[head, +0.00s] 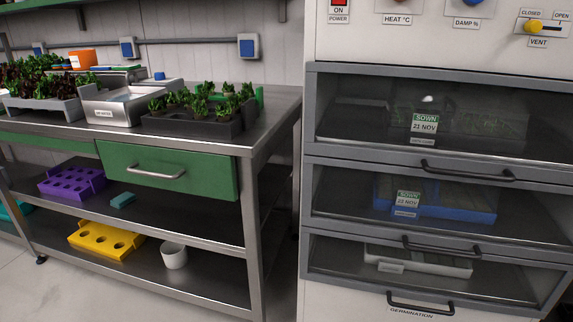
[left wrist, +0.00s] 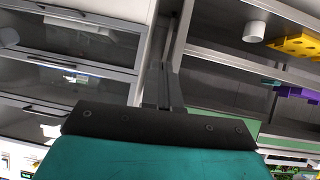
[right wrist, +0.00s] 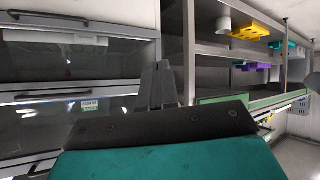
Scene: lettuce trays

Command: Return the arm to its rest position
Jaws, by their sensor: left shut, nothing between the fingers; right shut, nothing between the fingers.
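Neither of my arms shows in the head view. In the left wrist view my left gripper (left wrist: 163,88) has its fingers together with nothing between them, in front of the steel bench and the cabinet. In the right wrist view my right gripper (right wrist: 160,85) is also closed and empty, with the cabinet to its left and the bench shelves to its right. Both wrist pictures look upside down. No thing is in contact with either gripper.
A germination cabinet (head: 310,165) with closed glass drawers stands at the right. A steel bench (head: 270,110) at the left carries seedling trays, including a dark tray (head: 190,125). Its green drawer (head: 215,180) is shut. Purple (head: 72,182) and yellow (head: 105,240) holders sit on shelves below.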

